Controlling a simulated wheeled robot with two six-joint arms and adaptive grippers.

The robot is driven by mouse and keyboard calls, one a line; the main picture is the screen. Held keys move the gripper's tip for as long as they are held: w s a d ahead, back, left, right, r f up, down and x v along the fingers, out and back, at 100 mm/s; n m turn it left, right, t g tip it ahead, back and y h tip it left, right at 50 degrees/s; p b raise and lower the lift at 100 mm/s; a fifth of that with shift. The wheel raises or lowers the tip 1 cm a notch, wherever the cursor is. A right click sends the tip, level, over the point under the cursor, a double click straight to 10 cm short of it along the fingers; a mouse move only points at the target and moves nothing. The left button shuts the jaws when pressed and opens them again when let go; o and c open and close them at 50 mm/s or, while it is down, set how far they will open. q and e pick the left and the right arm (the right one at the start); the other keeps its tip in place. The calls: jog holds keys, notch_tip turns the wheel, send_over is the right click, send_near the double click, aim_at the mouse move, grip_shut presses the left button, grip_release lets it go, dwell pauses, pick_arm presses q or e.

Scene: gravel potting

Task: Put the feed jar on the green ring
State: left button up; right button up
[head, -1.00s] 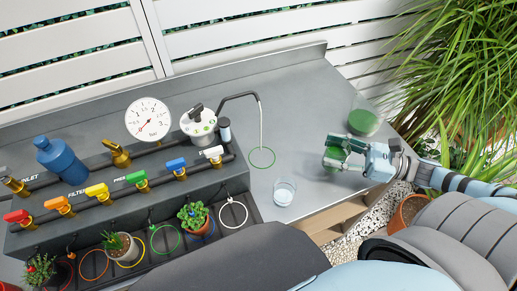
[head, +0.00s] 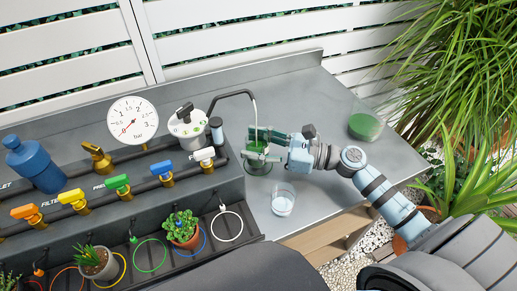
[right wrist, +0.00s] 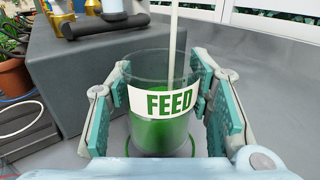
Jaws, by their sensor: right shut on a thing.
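The feed jar (right wrist: 160,108) is clear glass with green contents and a white FEED label. My right gripper (head: 262,146) is shut on it, with one finger on each side in the right wrist view. The jar looks upright, under the thin bent spout (head: 254,112). In the right wrist view part of a green ring (right wrist: 193,148) shows around the jar's base. The jar is over this ring; whether its base touches the bench I cannot tell. In the head view the fingers hide part of the jar. My left gripper is out of view.
A clear glass (head: 283,200) stands just in front of the jar. A round green-filled container (head: 365,126) is at the right of the bench. The valve manifold (head: 225,185) with coloured handles is close on the left. Another green ring (head: 150,254) lies in the lower tray.

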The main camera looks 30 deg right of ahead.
jog(key=shift+f, duration=0.85)
jog(key=shift+d, duration=0.1)
jog(key=shift+f, duration=0.15)
jog(key=o, duration=1.5)
